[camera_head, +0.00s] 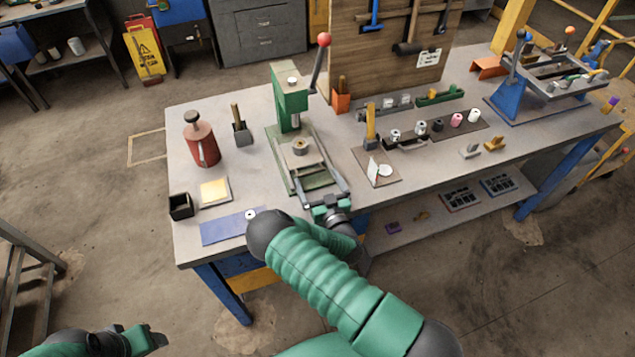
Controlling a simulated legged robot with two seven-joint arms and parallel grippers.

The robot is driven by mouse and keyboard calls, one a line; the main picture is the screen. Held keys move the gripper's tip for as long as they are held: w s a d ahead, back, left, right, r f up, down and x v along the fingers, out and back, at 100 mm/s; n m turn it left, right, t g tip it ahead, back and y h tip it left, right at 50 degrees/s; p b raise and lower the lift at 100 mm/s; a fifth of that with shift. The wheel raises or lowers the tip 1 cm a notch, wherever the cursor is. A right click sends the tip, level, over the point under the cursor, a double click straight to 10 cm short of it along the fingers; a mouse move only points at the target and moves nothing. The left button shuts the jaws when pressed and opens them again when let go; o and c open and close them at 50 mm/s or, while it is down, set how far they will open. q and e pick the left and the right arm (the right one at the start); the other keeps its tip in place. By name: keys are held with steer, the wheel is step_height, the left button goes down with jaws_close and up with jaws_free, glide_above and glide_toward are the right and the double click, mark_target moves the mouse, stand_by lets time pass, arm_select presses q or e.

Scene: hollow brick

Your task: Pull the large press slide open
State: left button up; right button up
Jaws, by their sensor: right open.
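The green press (291,98) stands on the workbench, with a lever ending in a red ball. Its large slide (302,160) lies on the press base and carries a round metal piece (299,147). Grey bars of the slide's handle run from it toward the bench's front edge. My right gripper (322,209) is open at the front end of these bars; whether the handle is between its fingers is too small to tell. My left gripper (150,341) is low at the bottom left, far from the press; its finger opening is unclear.
On the bench (240,180), a red can (201,140), a black box (181,206) and a blue mat (229,226) lie left of the press. Free floor lies before the bench.

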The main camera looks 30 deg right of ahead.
steer(key=shift+c, duration=0.6)
steer(key=shift+a+r, duration=0.1)
steer(key=shift+a, duration=0.05)
steer(key=shift+c, duration=1.2)
steer(key=shift+a+r, duration=0.25)
steer(key=shift+a, duration=0.5)
steer(key=c, duration=0.7)
steer(key=shift+c, duration=1.3)
steer(key=shift+d+f, duration=0.25)
steer(key=shift+d, duration=0.4)
jaws_close()
steer(key=shift+a+r, duration=0.2)
steer(key=shift+a, duration=0.3)
arm_select(q)
steer(key=shift+a+f, duration=0.1)
steer(key=shift+a, duration=0.65)
steer(key=shift+d, duration=0.1)
arm_select(e)
steer(key=shift+d, duration=0.15)
arm_select(q)
steer(key=shift+d, duration=0.3)
arm_select(e)
steer(key=c, duration=0.9)
jaws_free()
steer(key=shift+d+f, duration=0.15)
steer(key=shift+d, duration=0.05)
